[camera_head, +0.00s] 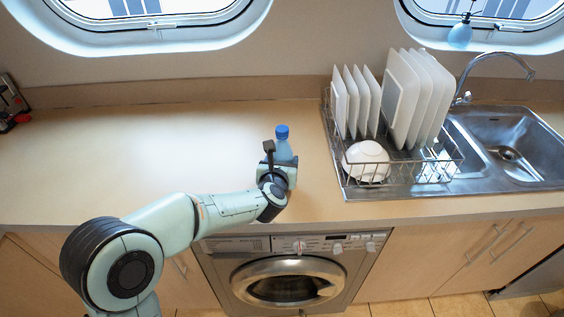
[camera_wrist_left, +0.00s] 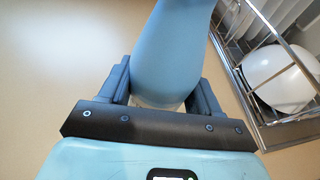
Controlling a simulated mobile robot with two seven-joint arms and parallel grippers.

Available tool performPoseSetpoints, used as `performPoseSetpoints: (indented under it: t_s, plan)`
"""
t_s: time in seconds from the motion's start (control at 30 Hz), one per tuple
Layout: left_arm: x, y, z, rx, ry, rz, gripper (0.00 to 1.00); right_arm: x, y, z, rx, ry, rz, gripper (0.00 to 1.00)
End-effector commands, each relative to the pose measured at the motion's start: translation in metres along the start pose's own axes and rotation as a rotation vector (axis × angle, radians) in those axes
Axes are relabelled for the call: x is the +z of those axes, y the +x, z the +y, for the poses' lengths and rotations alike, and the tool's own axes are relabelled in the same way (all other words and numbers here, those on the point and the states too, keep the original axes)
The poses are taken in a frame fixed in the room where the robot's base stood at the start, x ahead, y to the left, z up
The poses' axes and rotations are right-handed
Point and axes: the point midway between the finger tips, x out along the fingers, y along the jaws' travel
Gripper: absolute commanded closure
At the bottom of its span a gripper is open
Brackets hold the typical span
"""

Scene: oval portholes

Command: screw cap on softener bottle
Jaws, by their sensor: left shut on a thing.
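The softener bottle (camera_head: 284,150) is light blue and stands on the counter just left of the dish rack. A darker blue cap (camera_head: 282,132) sits on its top; I cannot tell how tight it is. My left gripper (camera_head: 279,160) is shut on the bottle's body. In the left wrist view the bottle (camera_wrist_left: 172,50) runs up between the two dark fingers of my left gripper (camera_wrist_left: 165,88), and its cap is out of that picture. My right gripper is not in view.
A wire dish rack (camera_head: 352,172) with plates and a white bowl (camera_head: 366,160) stands close to the right of the bottle. The sink (camera_head: 515,135) lies beyond it. A washing machine (camera_head: 290,275) is below.

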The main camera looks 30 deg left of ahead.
Motion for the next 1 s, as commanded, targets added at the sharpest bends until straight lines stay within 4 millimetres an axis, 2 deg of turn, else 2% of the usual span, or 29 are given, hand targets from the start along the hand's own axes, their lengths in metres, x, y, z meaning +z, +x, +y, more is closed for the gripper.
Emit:
performPoseSetpoints:
  t_s: [0.27,0.37,0.7,0.8,1.0]
  plan:
    - [0.029,-0.010,0.000,-0.001,-0.004,-0.009,1.00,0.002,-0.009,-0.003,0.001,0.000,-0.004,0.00]
    - [0.050,-0.017,-0.001,-0.002,-0.006,-0.010,1.00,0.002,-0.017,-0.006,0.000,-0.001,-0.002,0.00]
    - [0.140,-0.050,0.000,-0.001,-0.006,-0.011,1.00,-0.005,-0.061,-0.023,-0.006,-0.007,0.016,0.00]
    - [0.160,-0.057,0.000,-0.001,-0.006,-0.010,1.00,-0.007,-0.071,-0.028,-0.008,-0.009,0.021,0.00]
    - [0.184,-0.067,0.000,-0.002,-0.004,-0.008,1.00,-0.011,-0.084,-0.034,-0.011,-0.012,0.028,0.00]
